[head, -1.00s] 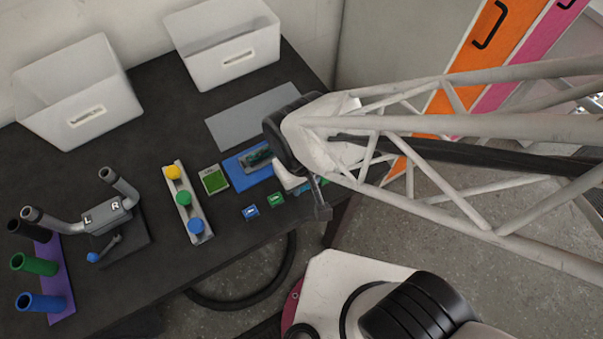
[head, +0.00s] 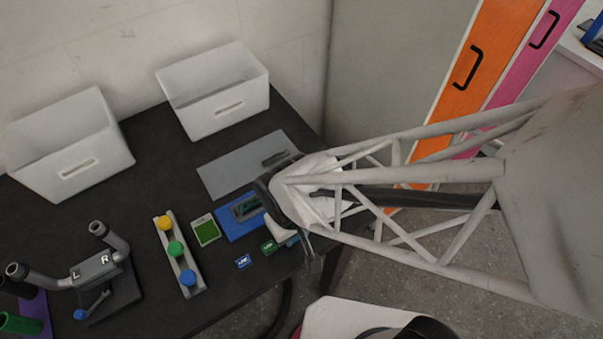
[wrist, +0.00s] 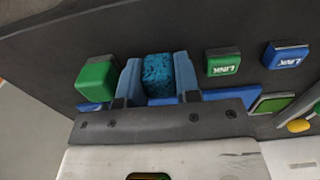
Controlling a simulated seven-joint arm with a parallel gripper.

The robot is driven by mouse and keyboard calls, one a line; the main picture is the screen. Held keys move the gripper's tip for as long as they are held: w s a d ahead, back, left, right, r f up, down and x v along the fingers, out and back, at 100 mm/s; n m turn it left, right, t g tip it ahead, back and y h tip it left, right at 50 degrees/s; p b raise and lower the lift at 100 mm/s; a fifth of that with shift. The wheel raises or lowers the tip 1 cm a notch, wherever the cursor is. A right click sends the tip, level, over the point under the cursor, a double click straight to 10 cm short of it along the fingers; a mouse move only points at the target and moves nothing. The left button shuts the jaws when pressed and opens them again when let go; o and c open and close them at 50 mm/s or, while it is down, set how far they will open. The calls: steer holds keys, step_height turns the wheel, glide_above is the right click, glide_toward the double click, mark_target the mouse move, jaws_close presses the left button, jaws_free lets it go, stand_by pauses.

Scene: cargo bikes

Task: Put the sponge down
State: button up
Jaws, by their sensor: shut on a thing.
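The sponge (wrist: 158,72) is a speckled blue-teal block in the wrist view. My gripper (wrist: 157,80) is shut on it, one blue-grey finger at each side. Below it in that view is the dark tabletop; I cannot tell whether the sponge touches it. In the head view my gripper (head: 283,232) is over the right front part of the dark table (head: 150,140), and its wrist and arm hide the sponge.
A green block (wrist: 96,80) is close beside the left finger. A green LINK box (wrist: 222,62) and a blue LINK box (wrist: 285,56) lie to the right. A blue tray (head: 232,226), grey mat (head: 235,165) and white bin (head: 215,95) are farther back.

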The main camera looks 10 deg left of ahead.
steer(key=shift+f, duration=0.1)
steer(key=o, duration=1)
steer(key=shift+c, duration=0.2)
step_height(320, 180, up, 12)
stand_by(0.3)
stand_by(0.9)
